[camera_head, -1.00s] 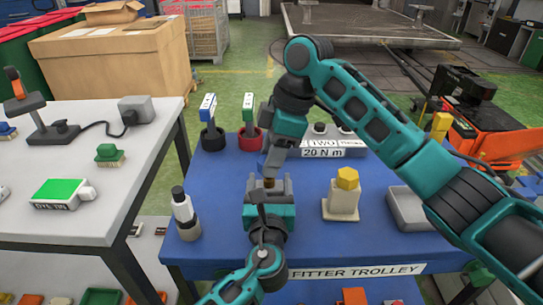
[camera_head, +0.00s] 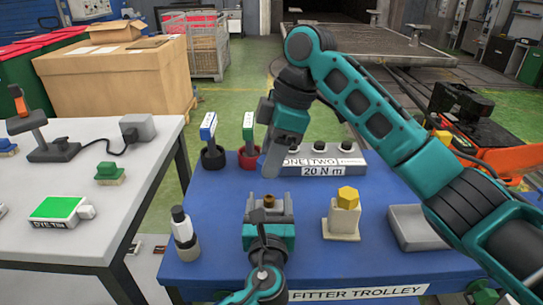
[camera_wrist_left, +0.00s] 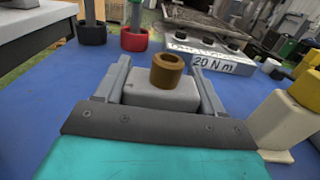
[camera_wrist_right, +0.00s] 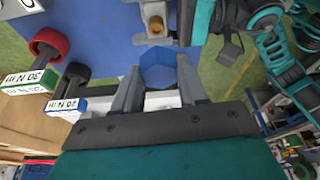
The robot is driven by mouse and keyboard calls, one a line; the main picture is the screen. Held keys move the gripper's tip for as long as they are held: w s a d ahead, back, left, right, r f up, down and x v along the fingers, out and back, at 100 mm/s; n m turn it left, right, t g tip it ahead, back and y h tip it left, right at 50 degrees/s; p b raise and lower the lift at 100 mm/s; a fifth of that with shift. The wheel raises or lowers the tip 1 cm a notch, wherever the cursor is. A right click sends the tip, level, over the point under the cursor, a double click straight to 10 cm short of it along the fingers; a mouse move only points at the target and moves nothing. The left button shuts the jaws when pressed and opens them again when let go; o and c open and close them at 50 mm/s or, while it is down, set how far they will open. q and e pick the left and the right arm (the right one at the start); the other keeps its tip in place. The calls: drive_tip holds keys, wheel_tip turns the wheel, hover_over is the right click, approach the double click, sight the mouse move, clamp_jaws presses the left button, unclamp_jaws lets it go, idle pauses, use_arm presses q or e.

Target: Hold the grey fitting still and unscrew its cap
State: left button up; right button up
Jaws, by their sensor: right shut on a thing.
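The grey fitting (camera_wrist_left: 165,95) sits between the fingers of my left gripper (camera_head: 269,206), which is shut on its sides. Its brown threaded neck (camera_wrist_left: 167,70) stands up bare and open at the top. My right gripper (camera_head: 271,162) is up and behind the fitting in the head view, apart from it. In the right wrist view, a blue hexagonal cap (camera_wrist_right: 158,73) sits between its fingers, which are shut on it. The cap is hidden behind the fingers in the head view.
A labelled grey block (camera_head: 320,163) and tools in black and red cups (camera_head: 249,158) stand behind. A black-topped bottle (camera_head: 184,232) is at left.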

use_arm(q)
drive_tip(key=o, duration=0.5)
drive_tip(key=shift+r, duration=0.15)
